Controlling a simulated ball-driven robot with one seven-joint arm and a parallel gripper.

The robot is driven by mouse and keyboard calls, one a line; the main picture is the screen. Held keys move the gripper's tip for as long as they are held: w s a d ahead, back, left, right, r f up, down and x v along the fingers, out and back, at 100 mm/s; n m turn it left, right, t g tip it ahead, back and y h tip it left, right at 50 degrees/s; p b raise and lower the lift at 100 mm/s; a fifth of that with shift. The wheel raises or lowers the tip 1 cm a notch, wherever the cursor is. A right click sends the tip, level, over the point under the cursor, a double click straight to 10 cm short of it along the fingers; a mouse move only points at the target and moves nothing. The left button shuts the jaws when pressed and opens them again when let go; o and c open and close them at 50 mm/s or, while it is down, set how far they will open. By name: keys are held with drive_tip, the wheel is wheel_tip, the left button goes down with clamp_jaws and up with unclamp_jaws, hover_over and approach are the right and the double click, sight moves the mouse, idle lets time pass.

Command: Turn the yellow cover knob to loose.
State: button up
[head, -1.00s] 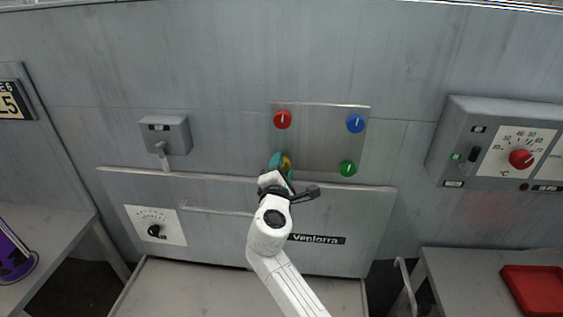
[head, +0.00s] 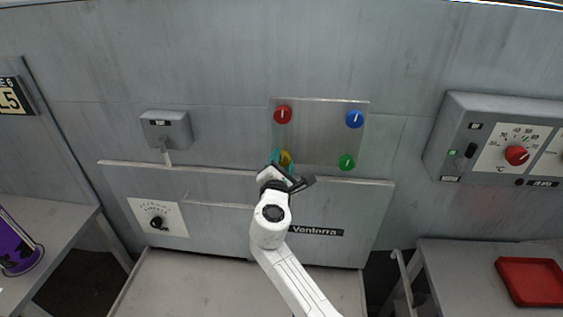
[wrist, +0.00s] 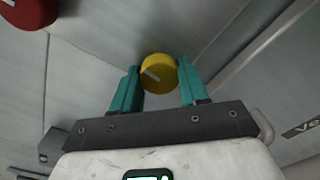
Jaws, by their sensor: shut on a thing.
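The yellow cover knob (wrist: 158,73) sits on the metal panel, with a white pointer line that slants across its face in the wrist view. My gripper (wrist: 159,76) has its two teal fingers on either side of the knob and is shut on it. In the head view the yellow knob (head: 286,158) shows only in part at the panel's lower left. My gripper (head: 279,158) and wrist hide the rest of it.
The panel (head: 318,135) also carries a red knob (head: 283,114), a blue knob (head: 354,119) and a green knob (head: 346,162). Below is a drawer front with a long handle (head: 215,204). A grey control box (head: 455,150) protrudes at right.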

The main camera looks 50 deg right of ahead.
drive_tip(key=o, duration=1.1)
drive_tip(key=shift+c, duration=0.2)
drive_tip(key=shift+a, duration=0.1)
drive_tip(key=b+v, duration=0.2)
drive_tip(key=v, duration=0.8)
drive_tip(key=shift+s+a, duration=0.25)
drive_tip(key=shift+f, duration=0.1)
drive_tip(key=s+d+f+m+g+y, duration=0.1)
drive_tip(key=s+f+m+g+y, duration=0.5)
drive_tip(key=s+f+m, duration=0.6)
drive_tip(key=s+a+f+m+g+y, duration=0.2)
drive_tip(key=s+a+f+y, duration=0.2)
drive_tip(key=s, duration=0.4)
drive_tip(key=s+a+f+m+g+y, duration=0.2)
drive_tip(key=s+a+f+m+y, duration=0.1)
drive_tip(key=s+a+f, duration=0.3)
drive_tip(key=shift+s+f+y, duration=0.5)
drive_tip(key=shift+s+f, duration=0.05)
drive_tip(key=shift+s, duration=0.65)
